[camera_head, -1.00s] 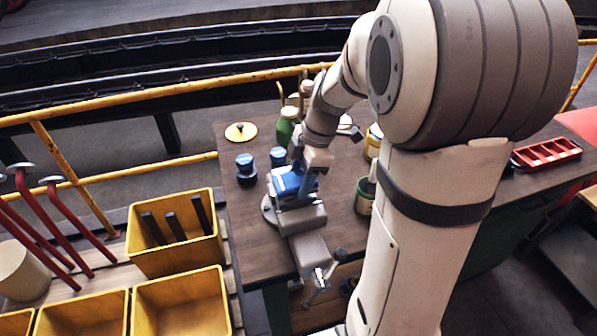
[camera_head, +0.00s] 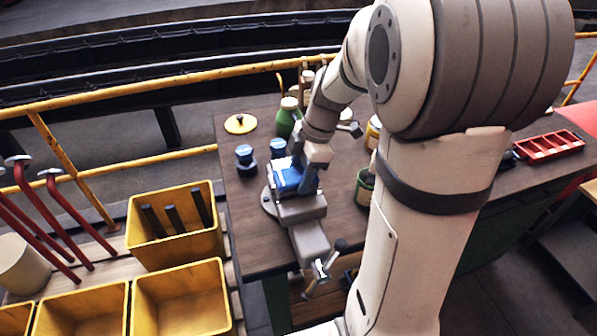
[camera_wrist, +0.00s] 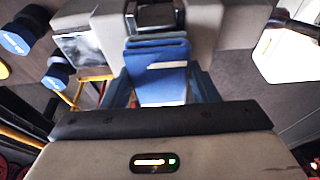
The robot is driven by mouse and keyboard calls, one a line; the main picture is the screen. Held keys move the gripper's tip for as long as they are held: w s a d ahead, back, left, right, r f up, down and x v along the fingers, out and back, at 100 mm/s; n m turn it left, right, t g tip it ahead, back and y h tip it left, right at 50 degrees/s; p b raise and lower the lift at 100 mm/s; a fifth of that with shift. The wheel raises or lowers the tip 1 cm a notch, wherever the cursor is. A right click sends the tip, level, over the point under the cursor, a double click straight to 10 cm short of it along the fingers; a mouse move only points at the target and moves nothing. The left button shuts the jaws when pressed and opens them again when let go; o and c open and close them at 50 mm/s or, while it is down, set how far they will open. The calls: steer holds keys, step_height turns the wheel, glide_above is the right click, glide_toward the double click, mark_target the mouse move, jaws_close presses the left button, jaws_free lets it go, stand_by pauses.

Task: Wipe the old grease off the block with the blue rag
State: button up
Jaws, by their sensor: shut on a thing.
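My gripper (camera_head: 297,172) is shut on the folded blue rag (camera_head: 293,182), low over the grey vise (camera_head: 303,209) on the workbench. In the wrist view the rag (camera_wrist: 160,82) hangs between my two fingers, in front of the grey vise jaws (camera_wrist: 187,22). A pale, smudged face (camera_wrist: 82,50) shows to the left of the rag; I cannot tell whether it belongs to the block. The rag and my gripper hide most of what is between the jaws. I cannot tell whether the rag touches the block, or how much grease is there.
Two blue-capped jars (camera_head: 245,158) stand left of the vise. A green bottle (camera_head: 287,117) and a yellow round lid (camera_head: 240,124) are behind. A green can (camera_head: 364,187) stands to the right. Yellow bins (camera_head: 180,300) and a yellow rail (camera_head: 150,90) border the bench.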

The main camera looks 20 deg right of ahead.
steer(key=shift+f+b, duration=0.5)
steer(key=shift+a, duration=0.1)
steer(key=shift+a+r, duration=0.15)
steer(key=shift+a, duration=0.55)
steer(key=shift+d+b, duration=0.8)
steer(key=shift+d, duration=0.8)
steer(key=shift+a+b, duration=0.5)
steer(key=shift+a, duration=1.1)
steer(key=shift+d+b, duration=0.4)
steer(key=shift+d, duration=1.2)
steer(key=shift+s+a+f+b, duration=0.15)
steer(key=shift+a+b, duration=0.15)
steer(key=shift+a, duration=0.5)
steer(key=shift+w+a+f+b, duration=0.1)
steer(key=shift+a+b, duration=0.15)
steer(key=shift+a, duration=0.55)
steer(key=shift+r, duration=0.1)
